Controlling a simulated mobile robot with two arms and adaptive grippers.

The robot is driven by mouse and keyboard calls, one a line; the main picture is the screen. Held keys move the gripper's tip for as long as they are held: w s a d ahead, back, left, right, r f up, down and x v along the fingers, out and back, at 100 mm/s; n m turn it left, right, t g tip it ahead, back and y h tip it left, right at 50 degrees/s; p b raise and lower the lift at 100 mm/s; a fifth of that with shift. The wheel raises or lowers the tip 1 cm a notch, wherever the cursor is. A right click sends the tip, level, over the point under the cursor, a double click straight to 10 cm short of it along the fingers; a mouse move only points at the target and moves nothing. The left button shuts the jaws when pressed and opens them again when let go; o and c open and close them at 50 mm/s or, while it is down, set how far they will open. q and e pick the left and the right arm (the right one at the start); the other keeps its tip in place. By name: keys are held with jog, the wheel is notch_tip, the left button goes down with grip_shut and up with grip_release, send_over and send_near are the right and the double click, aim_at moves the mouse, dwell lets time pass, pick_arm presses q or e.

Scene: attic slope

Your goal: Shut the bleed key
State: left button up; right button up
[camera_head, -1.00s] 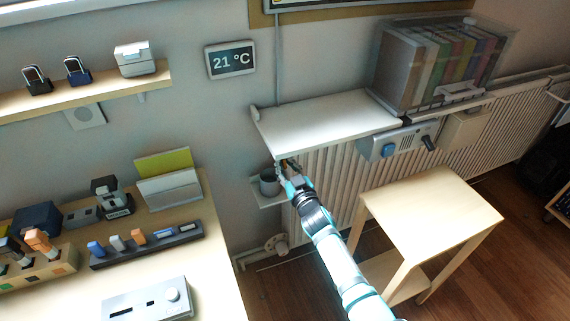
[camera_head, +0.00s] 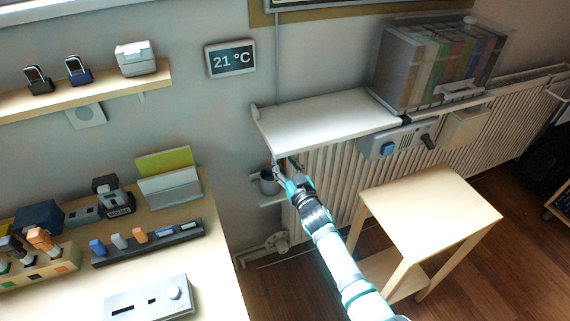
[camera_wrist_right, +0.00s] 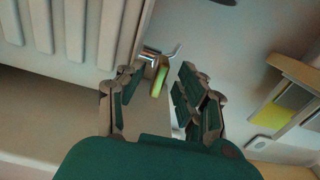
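The bleed key shows in the right wrist view as a small yellow-green tab (camera_wrist_right: 160,78) on a metal fitting (camera_wrist_right: 158,54) at the radiator's end. My right gripper (camera_wrist_right: 158,84) is open, with one finger on each side of the key. I see no clear contact between the fingers and the key. In the head view, my right gripper (camera_head: 286,168) is at the radiator's left end, just under the white shelf, and the key is too small and covered to make out. My left gripper is not in view.
The white shelf (camera_head: 325,122) sits over the radiator (camera_head: 335,178). A wooden side table (camera_head: 430,212) stands right of my arm. A desk with several items is at left.

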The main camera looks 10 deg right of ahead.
jog(key=shift+s+d+r+p, duration=0.15)
jog(key=shift+s+d+p, duration=0.05)
jog(key=shift+s+p, duration=0.4)
jog(key=s+p, duration=0.1)
jog(key=s, duration=0.1)
jog(key=s+d+p, duration=0.1)
jog(key=s+p, duration=0.1)
jog(key=s, duration=0.1)
jog(key=shift+s, duration=0.3)
jog(key=shift+s, duration=0.1)
